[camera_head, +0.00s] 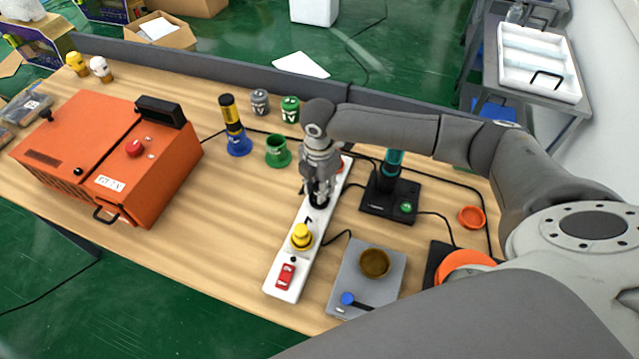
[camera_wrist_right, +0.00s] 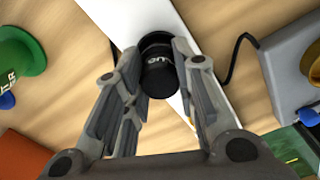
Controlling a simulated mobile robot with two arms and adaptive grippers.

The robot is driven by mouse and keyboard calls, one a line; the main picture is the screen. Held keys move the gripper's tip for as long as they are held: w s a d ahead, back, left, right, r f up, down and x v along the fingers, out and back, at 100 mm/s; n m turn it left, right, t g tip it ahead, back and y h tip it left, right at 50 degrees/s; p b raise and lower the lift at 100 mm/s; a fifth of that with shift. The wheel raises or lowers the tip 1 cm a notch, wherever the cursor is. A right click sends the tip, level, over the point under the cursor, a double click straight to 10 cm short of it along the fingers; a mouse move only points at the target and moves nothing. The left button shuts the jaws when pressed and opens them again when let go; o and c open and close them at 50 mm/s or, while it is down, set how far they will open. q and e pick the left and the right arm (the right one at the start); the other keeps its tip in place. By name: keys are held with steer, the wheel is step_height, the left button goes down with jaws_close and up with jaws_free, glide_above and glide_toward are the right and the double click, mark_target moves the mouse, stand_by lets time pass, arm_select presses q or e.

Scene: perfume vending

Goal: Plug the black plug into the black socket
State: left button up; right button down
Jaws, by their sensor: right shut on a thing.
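My right gripper (camera_head: 321,196) points down over the white power strip (camera_head: 283,291). It is shut on the black plug (camera_head: 319,203), which stands between its fingers. In the right wrist view the black plug (camera_wrist_right: 160,78) is a dark cylinder with white lettering, held between the two fingers (camera_wrist_right: 162,72). A black round part shows just beyond the plug there, over the white strip. I cannot tell whether it is the black socket or part of the plug, nor whether the plug is seated. My left gripper is not in view.
A yellow plug (camera_head: 301,237) and a red switch (camera_head: 286,276) are on the strip's near part. A grey box (camera_head: 385,295), a black base (camera_head: 387,210) and green (camera_head: 278,155) and blue (camera_head: 239,145) holders stand nearby. An orange machine (camera_head: 115,155) is at left. Cables lie around the strip.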

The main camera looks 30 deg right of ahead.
steer(key=shift+f+p, duration=0.1)
steer(key=shift+p, duration=0.3)
stand_by(0.7)
steer(key=c, duration=1.1)
jaws_free()
steer(key=o, duration=0.5)
